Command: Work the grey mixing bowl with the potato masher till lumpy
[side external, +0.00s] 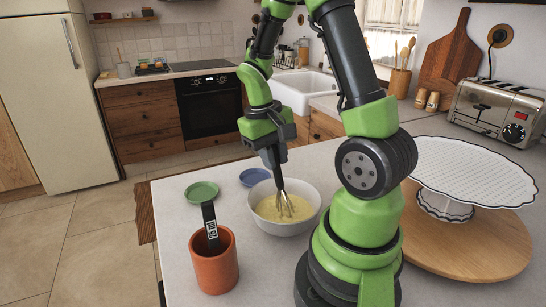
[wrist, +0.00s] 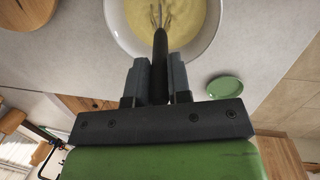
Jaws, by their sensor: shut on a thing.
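A pale grey mixing bowl (side external: 288,229) with yellow, creamy contents stands on the counter; it also shows at the top of the wrist view (wrist: 210,35). My gripper (side external: 273,160) is above the bowl, its two fingers (wrist: 158,75) shut on the black handle of a wire-headed tool that looks like a whisk (side external: 284,204). Its wires (wrist: 160,15) reach into the yellow contents; their lower ends are hidden. A terracotta pot (side external: 214,265) left of the bowl holds an upright black tool (side external: 209,220) with a white-patterned patch; its lower part is hidden.
A small green dish (side external: 201,191) and a blue dish (side external: 254,177) lie near the bowl. A white cake stand (side external: 475,172) on a round wooden board (side external: 470,250) stands at the right, with a toaster (side external: 497,110) behind. Bare counter lies between pot and bowl.

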